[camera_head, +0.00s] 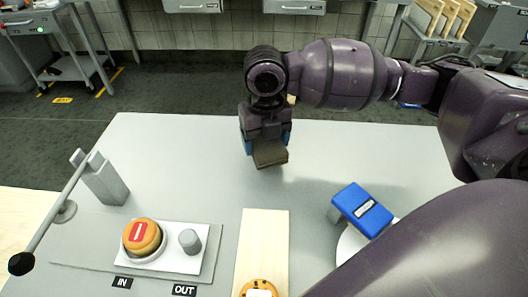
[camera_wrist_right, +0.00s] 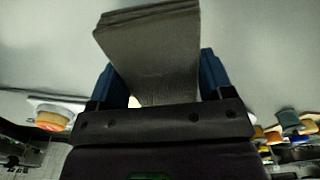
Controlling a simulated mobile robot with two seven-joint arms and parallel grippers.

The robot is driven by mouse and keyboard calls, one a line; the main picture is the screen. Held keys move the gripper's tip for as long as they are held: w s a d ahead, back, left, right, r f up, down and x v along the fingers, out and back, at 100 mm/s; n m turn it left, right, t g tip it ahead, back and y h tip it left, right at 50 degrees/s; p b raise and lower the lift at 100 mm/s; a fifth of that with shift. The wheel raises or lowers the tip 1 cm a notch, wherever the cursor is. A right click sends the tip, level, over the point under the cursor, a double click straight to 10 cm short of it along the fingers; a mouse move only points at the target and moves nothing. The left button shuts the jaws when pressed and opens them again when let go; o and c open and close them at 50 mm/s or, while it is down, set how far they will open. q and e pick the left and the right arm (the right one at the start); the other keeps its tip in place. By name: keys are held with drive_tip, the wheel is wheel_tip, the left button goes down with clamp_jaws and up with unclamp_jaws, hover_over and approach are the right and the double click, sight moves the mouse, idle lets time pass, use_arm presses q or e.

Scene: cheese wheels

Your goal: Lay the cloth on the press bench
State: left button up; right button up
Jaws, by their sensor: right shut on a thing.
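The cloth (camera_head: 270,154) is a grey-brown folded piece with flat stacked layers. My right gripper (camera_head: 266,140) is shut on it, its blue fingers on either side. In the right wrist view the cloth (camera_wrist_right: 150,50) juts out between the blue fingers (camera_wrist_right: 158,88). The press bench (camera_head: 190,150) is the pale grey top across the middle of the head view. The cloth is over its back half; I cannot tell whether it touches the top. My left gripper is not in view.
At the front left are a lever (camera_head: 60,210), a grey post (camera_head: 103,182) and an orange wheel (camera_head: 143,237) by a small knob (camera_head: 190,240). A wooden board (camera_head: 262,228) lies at front centre. A blue box (camera_head: 362,209) sits right. The bench's back left is clear.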

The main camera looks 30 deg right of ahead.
sight(265, 153)
wheel_tip(265, 153, down, 4)
drive_tip(key=shift+f+b, duration=0.15)
drive_tip(key=shift+b, duration=0.3)
drive_tip(key=o, duration=0.9)
